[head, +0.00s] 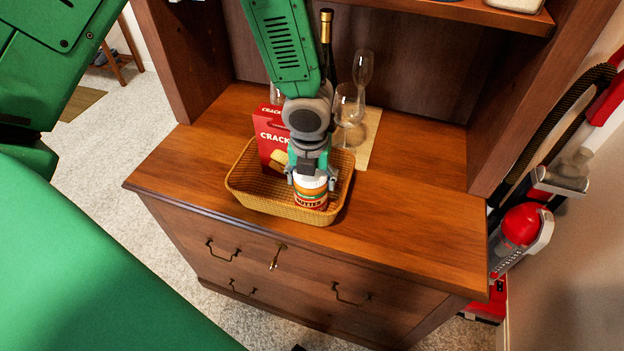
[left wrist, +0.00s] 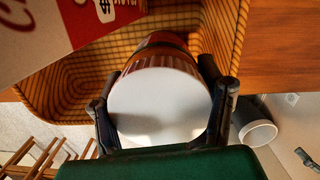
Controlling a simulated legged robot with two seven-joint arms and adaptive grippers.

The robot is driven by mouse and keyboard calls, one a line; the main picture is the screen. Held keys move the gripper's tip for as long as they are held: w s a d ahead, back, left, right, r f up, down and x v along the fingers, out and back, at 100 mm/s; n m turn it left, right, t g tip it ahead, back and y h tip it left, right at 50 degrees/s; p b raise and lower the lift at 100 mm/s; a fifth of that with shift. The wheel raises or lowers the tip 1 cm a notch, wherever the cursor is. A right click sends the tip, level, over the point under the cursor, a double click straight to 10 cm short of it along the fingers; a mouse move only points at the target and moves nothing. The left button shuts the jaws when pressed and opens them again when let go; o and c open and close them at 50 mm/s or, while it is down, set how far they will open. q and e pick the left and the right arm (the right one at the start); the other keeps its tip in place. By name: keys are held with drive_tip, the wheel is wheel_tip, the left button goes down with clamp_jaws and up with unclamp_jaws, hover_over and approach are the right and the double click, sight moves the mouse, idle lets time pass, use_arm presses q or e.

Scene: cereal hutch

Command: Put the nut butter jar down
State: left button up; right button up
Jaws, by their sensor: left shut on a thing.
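The nut butter jar (head: 311,196) has a white lid and an orange and red label. It stands about upright at the right front part of a woven basket (head: 244,187). My left gripper (head: 311,182) comes down from above and is shut on the jar near its lid. In the left wrist view the white lid (left wrist: 160,103) of the jar fills the space between the two fingers. Whether the jar's base touches the basket floor is hidden. My right gripper is not in view.
A red cracker box (head: 270,138) stands in the basket at its left back, close to the jar. Wine glasses (head: 347,105) and a dark bottle (head: 327,45) stand behind the basket. The hutch counter (head: 420,200) is clear on the right.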

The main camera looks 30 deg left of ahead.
use_arm(q)
drive_tip(key=o, duration=1.6)
drive_tip(key=shift+o, duration=0.2)
drive_tip(key=shift+r, duration=0.1)
drive_tip(key=r+p, duration=0.1)
drive_tip(key=r, duration=0.3)
drive_tip(key=s+r+p, duration=0.1)
drive_tip(key=r, duration=0.3)
drive_tip(key=r+p, duration=0.1)
drive_tip(key=r, duration=0.3)
drive_tip(key=shift+s+d, duration=0.2)
drive_tip(key=shift+d, duration=0.1)
drive_tip(key=shift+f, duration=0.15)
